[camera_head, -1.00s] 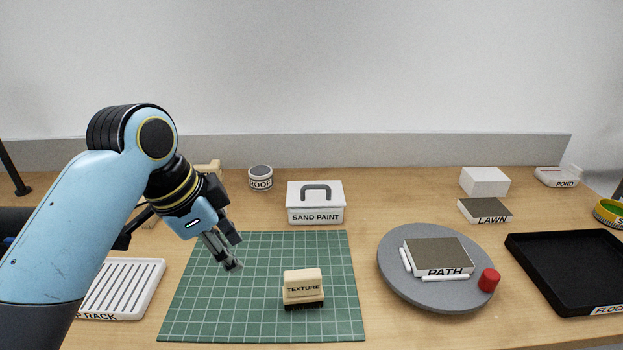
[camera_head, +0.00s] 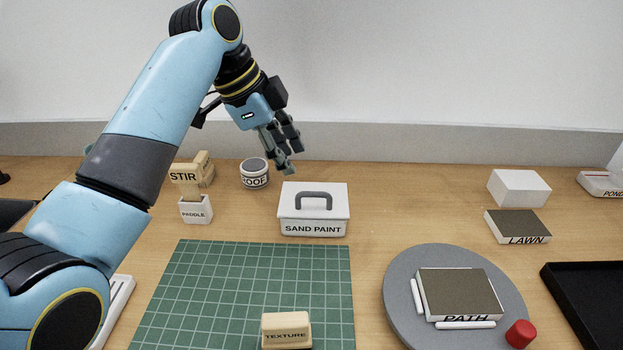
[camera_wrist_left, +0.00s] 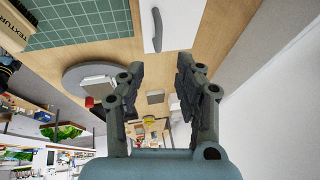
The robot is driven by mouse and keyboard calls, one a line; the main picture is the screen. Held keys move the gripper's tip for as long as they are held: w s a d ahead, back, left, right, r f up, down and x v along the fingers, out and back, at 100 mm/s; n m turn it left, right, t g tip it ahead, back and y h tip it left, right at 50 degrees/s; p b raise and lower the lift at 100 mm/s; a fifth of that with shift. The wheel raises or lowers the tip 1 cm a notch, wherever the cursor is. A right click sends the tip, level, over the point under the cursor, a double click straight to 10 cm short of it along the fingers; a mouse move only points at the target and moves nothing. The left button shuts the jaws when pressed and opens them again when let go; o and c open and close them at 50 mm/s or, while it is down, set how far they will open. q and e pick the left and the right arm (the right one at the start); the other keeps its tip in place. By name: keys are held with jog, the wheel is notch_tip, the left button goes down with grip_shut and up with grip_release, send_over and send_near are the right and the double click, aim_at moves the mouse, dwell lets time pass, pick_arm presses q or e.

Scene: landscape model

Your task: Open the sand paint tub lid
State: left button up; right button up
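The sand paint tub (camera_head: 312,228) is a white box standing behind the green mat, its name on the front. Its white lid (camera_head: 287,203) is on and shut, with a grey arched handle (camera_head: 313,195) on top. My left gripper (camera_head: 283,168) is in the air near the tub's back left corner, apart from the handle. In the left wrist view, its two fingers (camera_wrist_left: 160,65) stand apart with nothing between them. The tub (camera_wrist_left: 177,30) shows there beyond the fingertips, with the handle (camera_wrist_left: 157,30) seen edge-on. My right gripper is not in view.
The roof pot (camera_head: 255,178), stir block (camera_head: 187,176) and paddle holder (camera_head: 196,209) stand left of the tub. The green mat (camera_head: 230,290) with the texture block (camera_head: 286,330) lies in front. The grey turntable (camera_head: 400,275) is right. Bare table lies right of the tub.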

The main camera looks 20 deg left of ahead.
pick_arm(q)
send_over(311, 193)
jog(key=s+a, duration=0.2)
jog(key=f, duration=0.4)
jog(key=shift+w+d+f, duration=0.2)
jog(key=shift+d+f, duration=0.05)
jog(key=shift+f, duration=0.15)
jog(key=shift+x, duration=1.95)
jog(key=shift+a, duration=0.15)
jog(key=shift+c, duration=0.7)
jog(key=c, duration=0.5)
grip_shut()
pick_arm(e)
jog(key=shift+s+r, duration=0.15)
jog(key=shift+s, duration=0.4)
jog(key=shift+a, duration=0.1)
